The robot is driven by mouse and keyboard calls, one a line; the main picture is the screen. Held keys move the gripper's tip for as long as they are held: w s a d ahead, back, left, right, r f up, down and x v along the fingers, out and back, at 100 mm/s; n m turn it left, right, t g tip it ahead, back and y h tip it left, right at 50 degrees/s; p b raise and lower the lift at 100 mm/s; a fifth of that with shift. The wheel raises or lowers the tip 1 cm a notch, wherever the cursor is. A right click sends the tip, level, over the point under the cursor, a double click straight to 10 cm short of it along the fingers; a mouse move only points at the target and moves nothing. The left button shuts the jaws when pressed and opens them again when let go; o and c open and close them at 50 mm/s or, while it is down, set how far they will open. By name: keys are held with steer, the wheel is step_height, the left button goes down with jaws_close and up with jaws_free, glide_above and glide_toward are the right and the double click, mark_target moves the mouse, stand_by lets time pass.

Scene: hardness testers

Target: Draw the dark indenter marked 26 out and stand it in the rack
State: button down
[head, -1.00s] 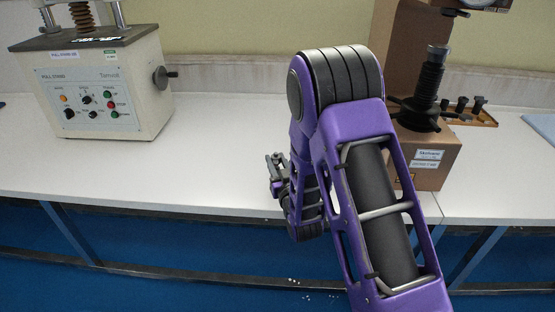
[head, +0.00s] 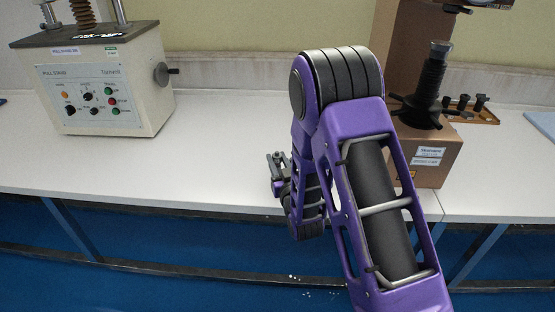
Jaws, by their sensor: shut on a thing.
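My gripper (head: 277,158) is small in view, left of my purple forearm and above the front part of the white bench. It is shut on a small dark piece that I can barely make out; it may be the indenter, but no 26 can be read. A wooden rack (head: 487,117) lies on the bench at the right, behind the brown hardness tester (head: 430,165). Several small dark pieces stand in the rack, and their marks are too small to read. My arm hides part of the tester.
A cream pull stand (head: 105,85) with knobs and a side handle stands at the left. The white bench (head: 215,150) is clear between it and my arm. The tester's dark screw and handwheel (head: 425,105) rise near the rack. A pale blue mat (head: 542,124) lies far right.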

steer(key=shift+f, duration=0.65)
steer(key=c, duration=0.5)
jaws_free()
steer(key=shift+d, duration=0.1)
steer(key=shift+c, duration=1.1)
steer(key=v, duration=0.7)
steer(key=shift+r, duration=0.25)
